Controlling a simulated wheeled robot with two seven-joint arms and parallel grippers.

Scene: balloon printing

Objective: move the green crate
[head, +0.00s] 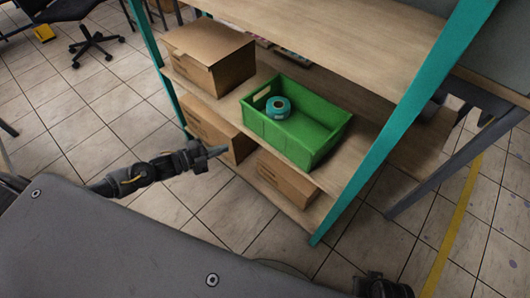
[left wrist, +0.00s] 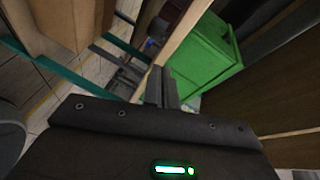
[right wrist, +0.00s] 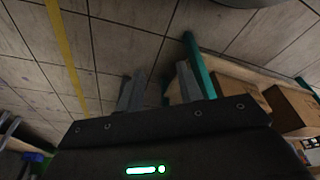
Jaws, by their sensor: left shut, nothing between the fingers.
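The green crate (head: 283,141) stands on the middle board of the shelf unit, with a teal tape roll (head: 278,107) inside it. The crate also shows in the left wrist view (left wrist: 203,52), beyond the fingers. My left gripper (head: 217,152) is shut and empty. It is in front of the shelf, to the left of the crate and apart from it. In the left wrist view its fingers (left wrist: 161,88) are together. My right gripper (right wrist: 158,88) is open and empty, pointing at the floor and the shelf's teal post. In the head view only part of the right arm shows at the bottom edge.
A cardboard box (head: 209,58) stands beside the crate on the left. More boxes (head: 286,178) sit on the board below. A teal post (head: 400,130) rises right of the crate, and the upper board (head: 350,35) overhangs behind it. Tiled floor lies clear in front.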

